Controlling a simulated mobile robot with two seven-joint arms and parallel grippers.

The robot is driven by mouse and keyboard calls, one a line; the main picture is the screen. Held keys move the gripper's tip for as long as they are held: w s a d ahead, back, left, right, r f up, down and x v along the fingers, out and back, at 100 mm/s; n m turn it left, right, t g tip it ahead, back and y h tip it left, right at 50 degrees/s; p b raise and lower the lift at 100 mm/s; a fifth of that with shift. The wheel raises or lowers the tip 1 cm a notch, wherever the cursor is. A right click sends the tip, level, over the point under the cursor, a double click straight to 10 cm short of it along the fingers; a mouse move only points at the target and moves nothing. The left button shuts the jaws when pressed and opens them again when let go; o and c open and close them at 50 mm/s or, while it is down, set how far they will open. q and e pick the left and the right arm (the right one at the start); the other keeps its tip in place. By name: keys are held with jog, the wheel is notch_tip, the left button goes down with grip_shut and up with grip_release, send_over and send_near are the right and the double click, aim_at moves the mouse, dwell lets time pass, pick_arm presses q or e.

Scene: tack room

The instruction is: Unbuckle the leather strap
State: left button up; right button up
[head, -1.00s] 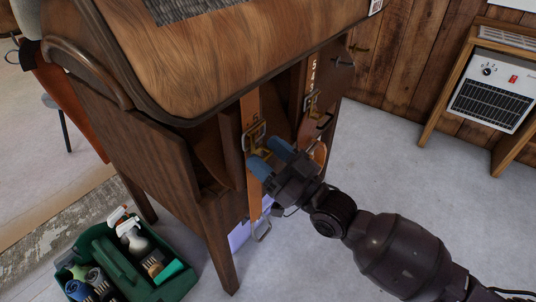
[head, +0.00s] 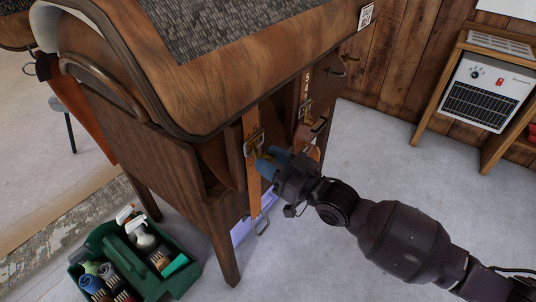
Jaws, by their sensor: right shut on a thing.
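The tan leather strap (head: 254,190) hangs down the front of a wooden cabinet-like stand. My right gripper (head: 265,162), with blue fingertips, is at the strap just below the buckle. It is shut on the strap, as far as I can tell; the fingers hide the exact grip spot. My left gripper is out of view.
The wooden stand (head: 165,160) has a leg at front. A green caddy (head: 150,290) with bottles and brushes is on the floor at lower left. A heater (head: 487,92) stands on a shelf at right.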

pick_arm(q)
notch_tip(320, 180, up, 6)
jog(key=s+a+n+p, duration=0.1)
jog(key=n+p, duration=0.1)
jog(key=p, duration=0.9)
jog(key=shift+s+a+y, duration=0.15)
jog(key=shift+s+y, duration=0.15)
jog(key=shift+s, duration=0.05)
pick_arm(e)
notch_tip(320, 180, up, 6)
jog(key=s+d+g+h, duration=0.1)
jog(key=g+h, duration=0.7)
jog(key=h, duration=0.3)
jog(key=shift+s+d+r, duration=0.15)
jog(key=shift+d+r, duration=0.05)
jog(key=shift+d, duration=0.15)
